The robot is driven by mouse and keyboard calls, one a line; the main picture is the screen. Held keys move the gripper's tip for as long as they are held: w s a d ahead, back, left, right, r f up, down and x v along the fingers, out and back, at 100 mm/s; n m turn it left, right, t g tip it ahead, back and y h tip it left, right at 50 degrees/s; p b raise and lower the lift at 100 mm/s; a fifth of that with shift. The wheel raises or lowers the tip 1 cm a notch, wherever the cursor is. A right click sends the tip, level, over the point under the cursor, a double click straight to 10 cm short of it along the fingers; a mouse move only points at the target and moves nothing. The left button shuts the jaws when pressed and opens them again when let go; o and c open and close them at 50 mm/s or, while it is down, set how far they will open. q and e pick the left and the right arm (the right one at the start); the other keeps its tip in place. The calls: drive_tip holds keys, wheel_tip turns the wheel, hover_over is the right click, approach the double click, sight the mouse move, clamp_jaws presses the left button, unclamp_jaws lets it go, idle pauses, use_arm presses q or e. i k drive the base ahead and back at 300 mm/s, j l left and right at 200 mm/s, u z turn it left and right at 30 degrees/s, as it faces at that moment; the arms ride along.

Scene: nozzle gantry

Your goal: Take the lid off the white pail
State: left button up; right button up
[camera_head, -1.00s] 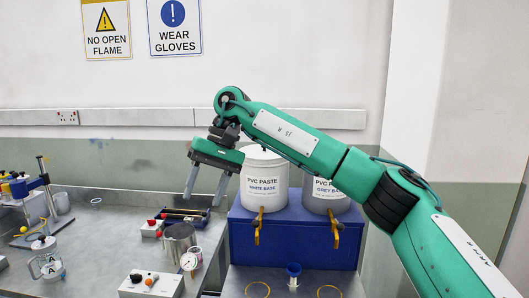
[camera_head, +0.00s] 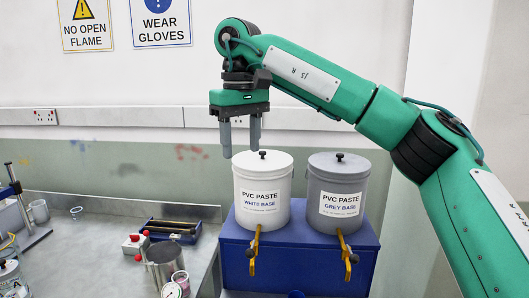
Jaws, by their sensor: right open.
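The white pail (camera_head: 262,200) is labelled "PVC PASTE WHITE BASE" and stands upright on a blue stand. Its white lid (camera_head: 240,160) is seated on top, with a small black knob (camera_head: 262,154) at its middle. My right gripper (camera_head: 241,155) is open and empty, with its fingers pointing down. In the picture its fingertips show just left of the knob, over the back of the lid. I cannot tell how far above or behind the lid they are. My left gripper is not in view.
A grey pail (camera_head: 338,200) with its own black-knobbed lid stands close on the right. Yellow taps (camera_head: 254,250) stick out in front of the blue stand (camera_head: 300,268). A metal pot (camera_head: 166,262) and a blue tray (camera_head: 172,230) are on the bench at left.

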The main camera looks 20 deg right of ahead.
sight(263, 160)
drive_tip(key=i+l, duration=0.25)
drive_tip(key=i, duration=0.15)
drive_tip(key=i+l, duration=0.25)
drive_tip(key=i, duration=0.15)
drive_tip(key=i+l, duration=0.25)
drive_tip(key=i, duration=0.15)
